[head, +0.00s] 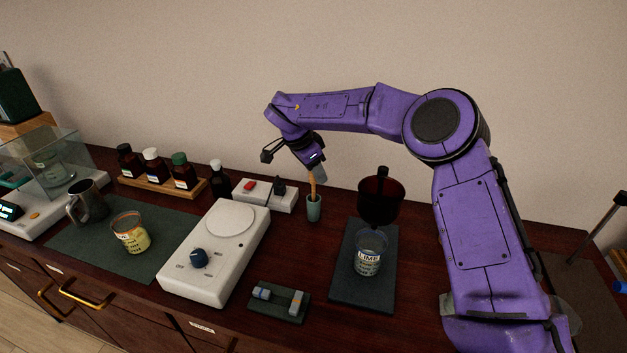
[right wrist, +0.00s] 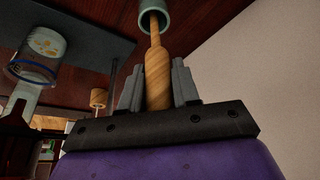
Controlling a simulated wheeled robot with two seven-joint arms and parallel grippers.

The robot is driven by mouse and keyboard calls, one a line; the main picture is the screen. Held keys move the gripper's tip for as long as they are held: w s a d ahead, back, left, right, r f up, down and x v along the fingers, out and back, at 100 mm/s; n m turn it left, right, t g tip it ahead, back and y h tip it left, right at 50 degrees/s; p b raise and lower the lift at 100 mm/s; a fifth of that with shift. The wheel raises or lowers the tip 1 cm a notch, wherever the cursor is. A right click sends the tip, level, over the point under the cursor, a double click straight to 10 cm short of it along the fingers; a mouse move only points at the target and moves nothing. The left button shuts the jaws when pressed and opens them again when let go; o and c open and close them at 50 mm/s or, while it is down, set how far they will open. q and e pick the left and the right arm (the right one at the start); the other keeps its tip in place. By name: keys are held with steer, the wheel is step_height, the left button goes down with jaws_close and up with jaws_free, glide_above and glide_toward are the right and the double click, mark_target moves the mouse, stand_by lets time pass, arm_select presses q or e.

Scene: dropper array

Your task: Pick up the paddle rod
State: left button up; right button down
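The paddle rod (head: 312,183) is a light wooden stick standing in a small green cup (head: 314,208) on the bench. In the right wrist view its thick wooden handle (right wrist: 158,75) lies between the two grey fingers, and its thinner part runs into the green cup (right wrist: 153,14). My right gripper (head: 317,172) is at the rod's upper end, above the cup. Its fingers (right wrist: 158,88) appear closed against both sides of the handle. The rod's lower end is hidden inside the cup. My left gripper is not in view.
A dark funnel (head: 381,197) stands above a beaker labelled LIME (head: 369,253), right of the cup. A white stirrer device (head: 215,253) and a switch box (head: 265,194) are to the left. A small dark rack (head: 280,302) lies in front. Several bottles stand farther left.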

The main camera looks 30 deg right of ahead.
step_height(320, 180, up, 10)
steer(key=shift+r+b, duration=0.1)
steer(key=shift+b, duration=0.2)
stand_by(0.3)
